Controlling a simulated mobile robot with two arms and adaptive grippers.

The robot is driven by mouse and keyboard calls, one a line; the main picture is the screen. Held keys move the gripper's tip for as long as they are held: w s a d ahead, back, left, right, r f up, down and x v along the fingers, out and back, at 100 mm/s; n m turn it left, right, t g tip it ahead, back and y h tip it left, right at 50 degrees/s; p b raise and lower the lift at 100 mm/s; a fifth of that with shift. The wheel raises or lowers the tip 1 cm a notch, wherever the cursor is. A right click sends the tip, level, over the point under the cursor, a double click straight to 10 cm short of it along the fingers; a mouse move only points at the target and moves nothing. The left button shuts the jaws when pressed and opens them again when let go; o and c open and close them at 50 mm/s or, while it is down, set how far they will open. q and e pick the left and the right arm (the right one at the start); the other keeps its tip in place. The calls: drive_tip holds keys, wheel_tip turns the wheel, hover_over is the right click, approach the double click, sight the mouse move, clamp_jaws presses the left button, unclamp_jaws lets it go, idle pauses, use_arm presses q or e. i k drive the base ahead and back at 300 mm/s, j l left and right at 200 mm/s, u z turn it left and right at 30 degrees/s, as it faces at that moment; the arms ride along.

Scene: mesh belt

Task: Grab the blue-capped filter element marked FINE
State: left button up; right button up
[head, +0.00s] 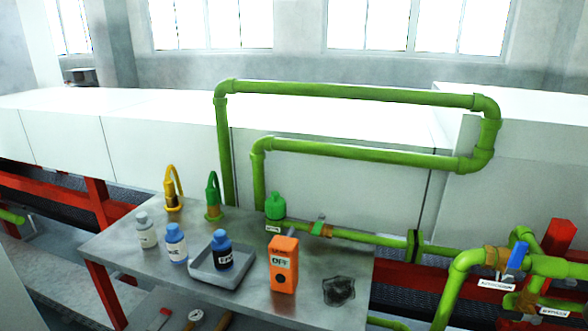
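Two blue-capped cylinders are on the grey metal table. One (176,243), with a pale body and blue lettering, stands on the bare top. The other (222,250), dark blue with a small white label, stands in a shallow grey tray (207,278). Their labels are too small to read surely, so I cannot tell which one is marked FINE. A similar grey-white cylinder with a grey cap (147,231) stands to the left. Neither of my grippers is in view.
Yellow (173,189) and green (213,196) hooped fittings and a green bottle (275,206) stand behind. Green pipes (350,93) rise at the back. The table's front left is bare.

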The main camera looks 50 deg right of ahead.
sight(176, 245)
drive_tip(key=k+l+z, duration=0.15)
drive_tip(key=k+l, duration=0.5)
drive_tip(key=k+l+z, duration=0.1)
drive_tip(key=k+l, duration=0.45)
drive_tip(key=l, duration=0.25)
drive_tip(key=z, duration=0.2)
drive_tip(key=i+j+z, duration=0.1)
drive_tip(key=z, duration=0.25)
drive_tip(key=j+z, duration=0.9)
drive_tip(key=j, duration=0.45)
drive_tip(key=j+z, duration=0.15)
drive_tip(key=j, duration=0.45)
drive_tip(key=j+z, duration=0.2)
drive_tip(key=j, duration=0.45)
drive_tip(key=k+j+z, duration=0.2)
drive_tip(key=j, duration=0.4)
drive_tip(key=k+j, duration=0.1)
drive_tip(key=j, duration=0.45)
drive_tip(key=k+j, duration=0.1)
drive_tip(key=j, duration=1)
drive_tip(key=k+j, duration=0.15)
drive_tip(key=j, duration=0.35)
